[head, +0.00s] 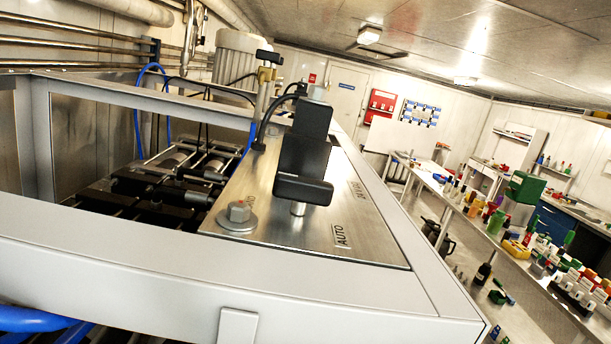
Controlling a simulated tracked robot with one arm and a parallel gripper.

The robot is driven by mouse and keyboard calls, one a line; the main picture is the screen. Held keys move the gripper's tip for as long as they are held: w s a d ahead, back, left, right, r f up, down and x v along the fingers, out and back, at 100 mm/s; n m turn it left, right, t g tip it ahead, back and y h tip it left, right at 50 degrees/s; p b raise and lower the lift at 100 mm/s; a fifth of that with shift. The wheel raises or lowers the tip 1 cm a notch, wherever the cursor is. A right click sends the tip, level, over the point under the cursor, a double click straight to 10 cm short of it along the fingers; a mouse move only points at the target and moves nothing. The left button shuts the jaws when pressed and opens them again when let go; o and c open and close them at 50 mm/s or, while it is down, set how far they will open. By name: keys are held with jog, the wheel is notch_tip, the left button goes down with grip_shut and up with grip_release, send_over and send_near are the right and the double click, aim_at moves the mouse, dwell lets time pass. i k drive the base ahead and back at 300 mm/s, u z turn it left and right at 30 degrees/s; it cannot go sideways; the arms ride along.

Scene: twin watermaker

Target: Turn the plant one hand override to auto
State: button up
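The override (303,155) is in the head view, a black block-shaped handle standing on a brushed metal plate (275,225). A black pad at its lower end sits above a short silver shaft (298,209). A hex bolt caps its upper end. An AUTO label (341,236) lies on the plate to the right and nearer than the handle. Other lettering on the plate, right of and behind the handle, is too small to read surely. My gripper does not show, and nothing is seen touching the handle.
A light grey frame (150,255) surrounds the plate and an open bay with black rods and blocks (165,185). A brass valve fitting (265,85) and cables rise behind. A cluttered bench (480,235) is at right.

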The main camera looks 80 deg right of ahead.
aim_at(303, 191)
jog(key=u, duration=0.5)
jog(key=k, duration=1.3)
jog(key=z, duration=0.6)
jog(key=i, duration=1)
jog(key=u, duration=0.05)
